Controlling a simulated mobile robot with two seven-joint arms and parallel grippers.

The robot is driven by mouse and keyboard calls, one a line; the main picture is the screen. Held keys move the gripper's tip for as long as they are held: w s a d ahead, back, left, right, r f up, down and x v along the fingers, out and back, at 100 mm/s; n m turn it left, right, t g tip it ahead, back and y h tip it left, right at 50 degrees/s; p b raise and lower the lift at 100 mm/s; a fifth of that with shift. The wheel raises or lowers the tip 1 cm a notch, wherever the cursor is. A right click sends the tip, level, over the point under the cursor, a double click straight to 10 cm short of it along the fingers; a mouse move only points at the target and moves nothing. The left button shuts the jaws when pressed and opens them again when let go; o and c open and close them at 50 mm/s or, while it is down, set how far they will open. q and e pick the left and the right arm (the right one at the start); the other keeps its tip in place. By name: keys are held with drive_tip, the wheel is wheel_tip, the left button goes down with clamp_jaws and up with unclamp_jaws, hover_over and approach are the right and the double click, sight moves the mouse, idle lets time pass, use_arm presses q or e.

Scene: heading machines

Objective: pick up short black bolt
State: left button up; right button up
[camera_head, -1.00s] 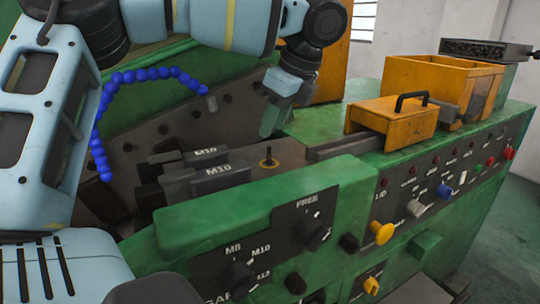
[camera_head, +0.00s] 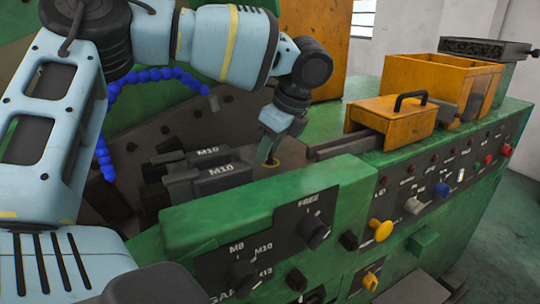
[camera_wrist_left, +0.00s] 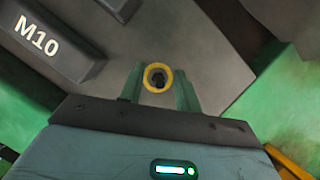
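The short black bolt (camera_wrist_left: 158,82) stands in a yellow ring (camera_wrist_left: 157,70) on the dark machine top; the wrist view looks down on it. My left gripper (camera_wrist_left: 159,88) is open, with its two green fingers apart on either side of the bolt and ring. In the head view the left gripper (camera_head: 268,152) is low over the ring (camera_head: 271,164) and mostly hides the bolt. I cannot tell whether the fingers touch the bolt. My right gripper is not in view.
Grey blocks marked M10 (camera_head: 222,179) stand just left of the bolt. A green control panel with knobs (camera_head: 313,232) rises in front. A yellow drawer with a black handle (camera_head: 395,121) and an open yellow bin (camera_head: 430,78) are to the right.

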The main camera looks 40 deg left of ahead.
use_arm(q)
clamp_jaws()
wheel_tip(320, 180, up, 10)
drive_tip(key=shift+r+b, duration=0.1)
drive_tip(key=shift+b, duration=0.25)
